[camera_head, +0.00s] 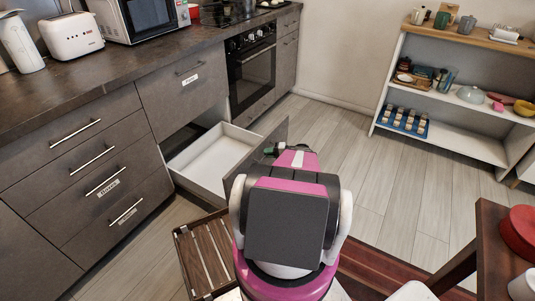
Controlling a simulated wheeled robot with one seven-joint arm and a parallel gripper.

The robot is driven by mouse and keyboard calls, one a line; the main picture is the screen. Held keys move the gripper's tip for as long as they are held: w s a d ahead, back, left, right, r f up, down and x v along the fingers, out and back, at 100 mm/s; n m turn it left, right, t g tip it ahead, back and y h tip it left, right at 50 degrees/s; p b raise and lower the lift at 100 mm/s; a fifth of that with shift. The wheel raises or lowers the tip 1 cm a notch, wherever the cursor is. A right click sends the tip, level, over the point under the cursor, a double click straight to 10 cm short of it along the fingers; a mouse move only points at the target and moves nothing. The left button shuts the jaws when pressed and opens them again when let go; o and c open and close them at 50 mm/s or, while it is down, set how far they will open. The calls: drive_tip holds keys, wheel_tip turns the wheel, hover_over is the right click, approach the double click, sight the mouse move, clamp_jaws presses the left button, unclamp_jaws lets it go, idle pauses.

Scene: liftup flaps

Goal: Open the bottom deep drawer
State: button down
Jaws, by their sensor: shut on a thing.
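The bottom deep drawer (212,158) is pulled well out from the cabinet between the stack of several drawers and the oven. Its white inside shows and looks empty. Its dark front panel (257,154) stands upright, facing my arm. My gripper (268,150) is at the outer side of this panel near its top, shut on the drawer's handle. The handle and the fingertips are mostly hidden by my own arm. The labelled flap front (184,90) above the drawer is closed.
Drawers with bar handles (76,133) on the left are closed. The oven (252,70) is closed beyond the open drawer. A slatted wooden item (205,257) lies on the floor at lower left. A wooden table (497,255) and shelf (443,95) stand right; floor between is clear.

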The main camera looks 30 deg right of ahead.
drive_tip(key=c, duration=1.2)
unclamp_jaws()
drive_tip(key=v, duration=1)
drive_tip(key=shift+s+d+r, duration=0.1)
drive_tip(key=shift+s+d, duration=0.15)
drive_tip(key=shift+d, duration=0.05)
